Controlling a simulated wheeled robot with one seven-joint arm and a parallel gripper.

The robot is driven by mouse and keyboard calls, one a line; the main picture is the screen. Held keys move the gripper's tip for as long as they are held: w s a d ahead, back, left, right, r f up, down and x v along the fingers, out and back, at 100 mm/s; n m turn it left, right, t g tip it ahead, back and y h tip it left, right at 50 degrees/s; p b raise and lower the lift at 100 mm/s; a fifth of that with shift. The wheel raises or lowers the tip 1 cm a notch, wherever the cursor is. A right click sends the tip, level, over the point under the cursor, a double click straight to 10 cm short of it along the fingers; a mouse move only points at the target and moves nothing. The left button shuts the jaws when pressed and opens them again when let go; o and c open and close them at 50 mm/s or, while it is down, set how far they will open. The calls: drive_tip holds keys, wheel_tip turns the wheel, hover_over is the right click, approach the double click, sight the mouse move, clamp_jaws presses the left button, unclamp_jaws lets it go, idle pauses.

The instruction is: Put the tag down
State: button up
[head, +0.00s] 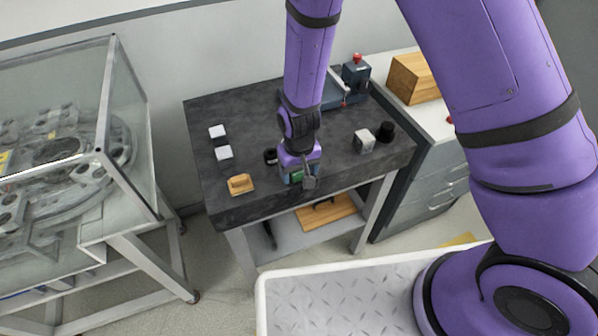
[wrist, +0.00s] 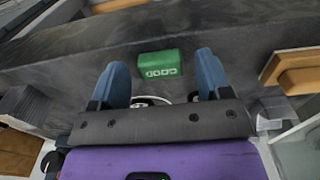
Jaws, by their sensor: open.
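The tag is a small green block with the white word "GOOD", upside down in the wrist view (wrist: 160,64). It appears to rest on the dark bench top (wrist: 60,45), between the fingertips of my gripper (wrist: 162,68). The two blue fingers are open, with a visible gap on each side of the tag. In the head view my gripper (head: 299,181) is low over the front part of the dark bench (head: 260,120). A bit of the green tag (head: 296,176) shows there, mostly hidden by the gripper.
A grey-white cube (head: 364,140) and a black cylinder (head: 386,131) stand right. A red-knobbed device (head: 356,76) is behind. A glass case (head: 60,110) stands far left.

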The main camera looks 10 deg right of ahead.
wheel_tip(320, 180, up, 12)
drive_tip(key=shift+f, duration=0.25)
idle(0.3)
wheel_tip(320, 180, up, 11)
drive_tip(key=t+y, duration=0.1)
hover_over(299, 175)
drive_tip(key=d, duration=0.7)
drive_tip(key=s+d+r+m+t, duration=0.1)
drive_tip(key=s+d+r+m, duration=0.15)
drive_tip(key=d+r, duration=0.6)
drive_tip(key=s+d+r+t, duration=0.1)
drive_tip(key=s+d+r, duration=0.3)
drive_tip(key=s, duration=0.3)
drive_tip(key=s+d+r+t+h, duration=0.1)
drive_tip(key=s+d+r+t, duration=0.1)
drive_tip(key=s+d+r, duration=0.3)
drive_tip(key=s+r, duration=0.2)
drive_tip(key=s, duration=0.1)
drive_tip(key=shift+s+m, duration=0.3)
drive_tip(key=shift+m, duration=0.05)
drive_tip(key=shift+r, duration=0.1)
